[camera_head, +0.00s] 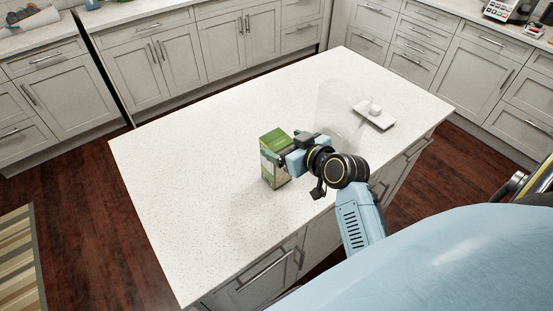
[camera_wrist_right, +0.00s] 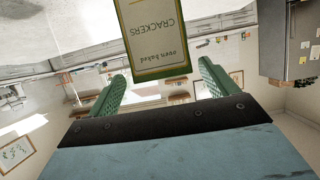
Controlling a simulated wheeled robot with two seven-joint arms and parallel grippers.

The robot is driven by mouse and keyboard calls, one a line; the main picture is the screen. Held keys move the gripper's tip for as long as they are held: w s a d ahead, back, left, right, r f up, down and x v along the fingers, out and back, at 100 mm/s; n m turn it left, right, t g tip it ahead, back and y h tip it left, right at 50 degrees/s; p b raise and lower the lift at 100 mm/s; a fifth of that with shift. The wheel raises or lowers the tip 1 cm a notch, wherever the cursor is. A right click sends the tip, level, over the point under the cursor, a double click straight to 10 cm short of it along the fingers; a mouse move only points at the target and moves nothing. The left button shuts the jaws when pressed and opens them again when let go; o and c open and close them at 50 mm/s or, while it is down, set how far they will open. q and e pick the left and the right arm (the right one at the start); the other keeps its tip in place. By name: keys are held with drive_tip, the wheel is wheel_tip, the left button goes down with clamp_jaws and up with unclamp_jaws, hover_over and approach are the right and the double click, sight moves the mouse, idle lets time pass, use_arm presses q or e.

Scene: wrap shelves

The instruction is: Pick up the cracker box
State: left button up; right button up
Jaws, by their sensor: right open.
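The cracker box (camera_head: 274,160), green with a pale label, stands upright on the white island countertop (camera_head: 200,150). In the right wrist view the cracker box (camera_wrist_right: 152,35) appears upside down at the top centre, with the word CRACKERS readable. My right gripper (camera_head: 290,152) is close against the right side of the box in the head view and hides part of it. Its two green fingers are spread apart in the wrist view, with the box's near end between or just beyond their tips; I cannot tell which. My left gripper is not in view.
A clear, see-through panel or case (camera_head: 338,105) and a white flat object with a small knob (camera_head: 376,117) are on the countertop behind my right gripper. The left half of the countertop is bare. Grey cabinets (camera_head: 160,70) line the room beyond the dark wood floor.

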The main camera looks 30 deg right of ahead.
sight(278, 140)
drive_tip(key=shift+p+x, duration=0.4)
drive_tip(key=shift+x, duration=2.25)
drive_tip(key=shift+a+r, duration=0.2)
drive_tip(key=shift+c, duration=0.2)
drive_tip(key=c, duration=1.5)
drive_tip(key=shift+r, duration=0.1)
